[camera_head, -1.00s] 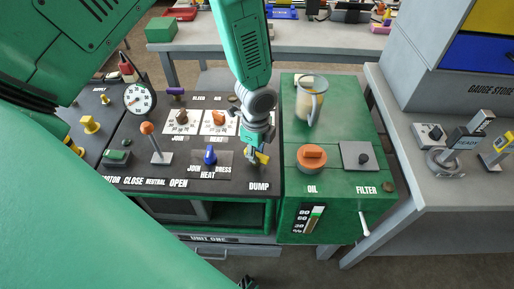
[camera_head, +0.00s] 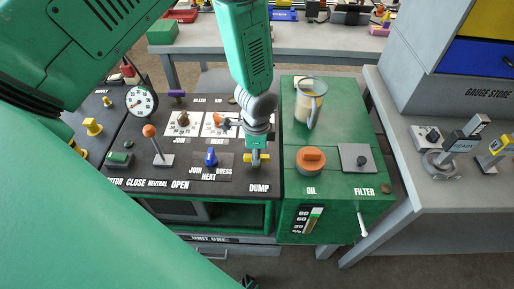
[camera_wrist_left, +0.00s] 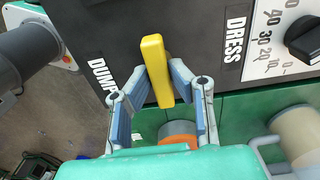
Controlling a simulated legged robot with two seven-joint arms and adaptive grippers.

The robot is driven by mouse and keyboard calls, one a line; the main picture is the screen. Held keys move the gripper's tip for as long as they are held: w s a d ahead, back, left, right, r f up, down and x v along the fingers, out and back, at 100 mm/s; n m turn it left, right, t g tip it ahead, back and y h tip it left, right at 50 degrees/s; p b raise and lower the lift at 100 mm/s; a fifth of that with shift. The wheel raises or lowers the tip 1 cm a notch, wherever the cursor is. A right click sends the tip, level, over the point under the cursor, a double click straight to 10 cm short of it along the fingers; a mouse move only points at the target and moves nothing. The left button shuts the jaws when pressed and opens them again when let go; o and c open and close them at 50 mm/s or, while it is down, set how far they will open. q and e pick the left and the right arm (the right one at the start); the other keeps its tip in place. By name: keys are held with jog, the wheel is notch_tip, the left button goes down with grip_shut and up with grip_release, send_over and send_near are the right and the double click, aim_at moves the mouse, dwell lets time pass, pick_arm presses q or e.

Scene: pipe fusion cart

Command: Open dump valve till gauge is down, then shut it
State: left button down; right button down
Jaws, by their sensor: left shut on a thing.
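The yellow dump valve handle (camera_head: 248,157) is on the dark panel of the cart, above the word DUMP. My left gripper (camera_head: 257,152) reaches down over it. In the left wrist view the two blue-grey fingers (camera_wrist_left: 160,85) are shut on the long yellow handle (camera_wrist_left: 155,60), one on each side. In the head view the handle lies roughly level, left to right. The round white gauge (camera_head: 141,100) stands at the panel's back left; its needle is too small to read surely. My right gripper does not show.
A clear jug (camera_head: 311,100) stands on the green cabinet. A grey bench (camera_head: 440,185) is at the right.

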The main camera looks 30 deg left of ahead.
pick_arm(q)
jog(key=shift+w+d, duration=0.1)
jog(key=shift+w, duration=0.05)
jog(key=c, duration=1.6)
grip_release()
jog(key=shift+o, duration=0.6)
jog(key=shift+r, duration=0.3)
notch_tip(320, 180, up, 11)
jog(key=shift+r, duration=0.15)
jog(key=shift+w, duration=0.1)
